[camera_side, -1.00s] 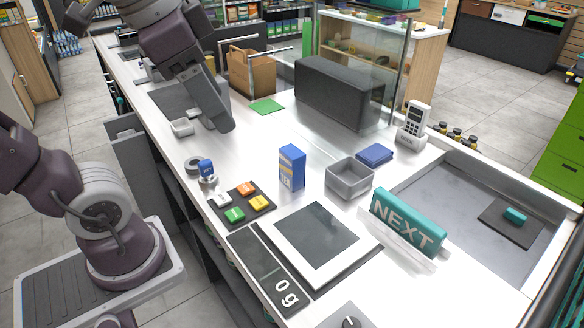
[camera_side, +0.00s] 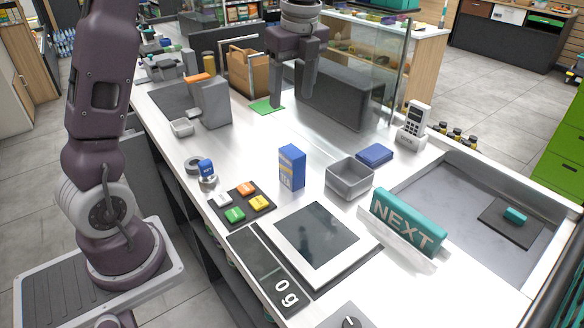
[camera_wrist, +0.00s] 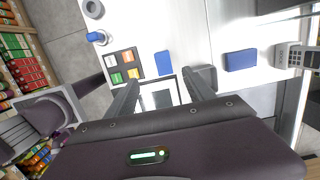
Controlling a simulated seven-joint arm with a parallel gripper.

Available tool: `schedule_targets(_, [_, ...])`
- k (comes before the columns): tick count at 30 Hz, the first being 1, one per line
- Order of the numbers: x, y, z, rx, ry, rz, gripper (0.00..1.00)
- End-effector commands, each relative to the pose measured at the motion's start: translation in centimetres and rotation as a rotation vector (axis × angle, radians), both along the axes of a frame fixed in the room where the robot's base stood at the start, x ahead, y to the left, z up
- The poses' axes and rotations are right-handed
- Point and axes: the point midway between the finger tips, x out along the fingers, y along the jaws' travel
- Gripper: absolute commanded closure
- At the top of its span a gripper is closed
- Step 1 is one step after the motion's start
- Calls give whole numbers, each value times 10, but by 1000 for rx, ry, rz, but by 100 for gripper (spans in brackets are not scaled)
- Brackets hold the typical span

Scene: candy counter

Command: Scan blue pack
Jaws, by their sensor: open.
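A blue pack (camera_side: 291,168) with pale print stands upright on the white counter, between the button pad and the grey tray; the wrist view shows it as a blue rectangle (camera_wrist: 163,63). My gripper (camera_side: 291,98) is open and empty above the far part of the counter, near the green mat and well behind the pack. In the wrist view its two fingers (camera_wrist: 160,88) are spread apart. A flat blue item (camera_side: 374,155) lies behind the tray, also seen in the wrist view (camera_wrist: 241,60). A grey block-shaped device (camera_side: 210,102) stands at the far left; I cannot tell whether it is the scanner.
A grey open tray (camera_side: 349,179), a button pad (camera_side: 241,206), a scale (camera_side: 316,237) and a NEXT sign (camera_side: 407,222) surround the pack. A glass screen (camera_side: 384,75), dark box (camera_side: 340,95) and paper bag (camera_side: 247,73) stand behind. Mid-counter is mostly clear.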

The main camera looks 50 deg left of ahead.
Motion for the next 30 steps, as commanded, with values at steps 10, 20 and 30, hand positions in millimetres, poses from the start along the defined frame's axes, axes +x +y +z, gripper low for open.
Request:
schedule_targets(10, [-2,-1,-131,-2,6,0,38])
schedule_targets(20, [3,7,-184,-1,2,2,38])
schedule_targets(30, [5,12,-211,-1,-2,2,38])
